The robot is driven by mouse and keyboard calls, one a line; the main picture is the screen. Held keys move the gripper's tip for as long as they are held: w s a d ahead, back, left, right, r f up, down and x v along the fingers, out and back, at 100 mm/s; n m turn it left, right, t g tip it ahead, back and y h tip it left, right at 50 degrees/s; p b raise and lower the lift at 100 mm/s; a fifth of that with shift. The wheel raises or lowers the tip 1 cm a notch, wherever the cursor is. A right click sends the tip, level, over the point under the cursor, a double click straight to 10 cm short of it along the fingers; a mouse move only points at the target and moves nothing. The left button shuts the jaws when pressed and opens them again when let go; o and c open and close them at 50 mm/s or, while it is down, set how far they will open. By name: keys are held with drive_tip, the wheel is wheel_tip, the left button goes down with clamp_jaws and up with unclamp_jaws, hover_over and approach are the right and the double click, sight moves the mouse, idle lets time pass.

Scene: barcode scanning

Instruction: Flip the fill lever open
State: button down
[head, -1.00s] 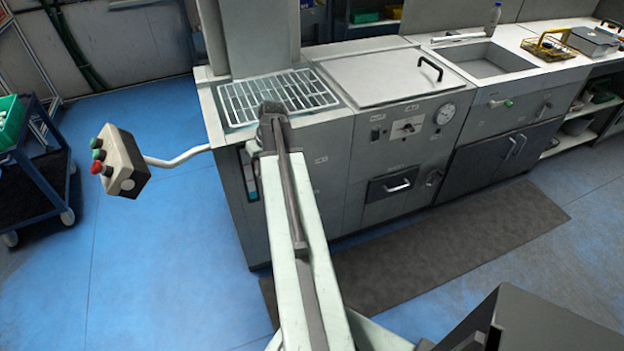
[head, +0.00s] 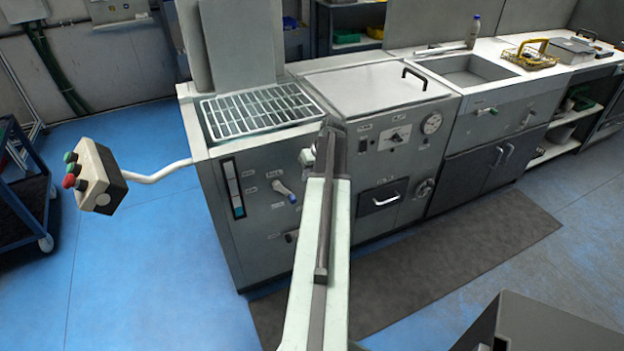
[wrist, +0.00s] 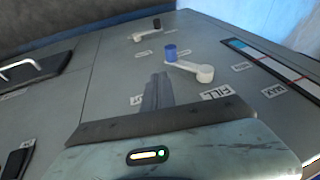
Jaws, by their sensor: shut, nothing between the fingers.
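The fill lever (head: 284,190) is a white lever with a blue knob on the grey machine's front panel, left of my arm. In the wrist view, the fill lever (wrist: 190,70) lies above a FILL label, its blue knob to the left of its round white hub. My gripper (wrist: 157,82) is shut and empty, its dark fingertips together. In the wrist picture they are just left of and below the lever, with the blue knob just above them; contact cannot be told. In the head view the fingers are not clear behind the arm.
A second lever with a dark knob (wrist: 156,23) is farther up the wrist view. A level gauge (head: 233,188) is on the panel's left. A drawer handle (head: 386,199) sticks out to the right. A button box (head: 96,176) on a bent arm stands left. Blue floor is open at left.

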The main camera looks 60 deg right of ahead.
drive_tip(key=b, duration=0.3)
approach(298, 190)
wheel_tip(298, 190, down, 2)
drive_tip(key=a, duration=0.3)
drive_tip(key=shift+w+a+f+b, duration=0.2)
drive_tip(key=shift+a+f+b, duration=0.15)
drive_tip(key=shift+f+b, duration=0.25)
drive_tip(key=shift+w+a+f+b, duration=0.15)
drive_tip(key=shift+a+f+b, duration=0.2)
drive_tip(key=shift+f+b, duration=0.25)
drive_tip(key=shift+w+a+f, duration=0.1)
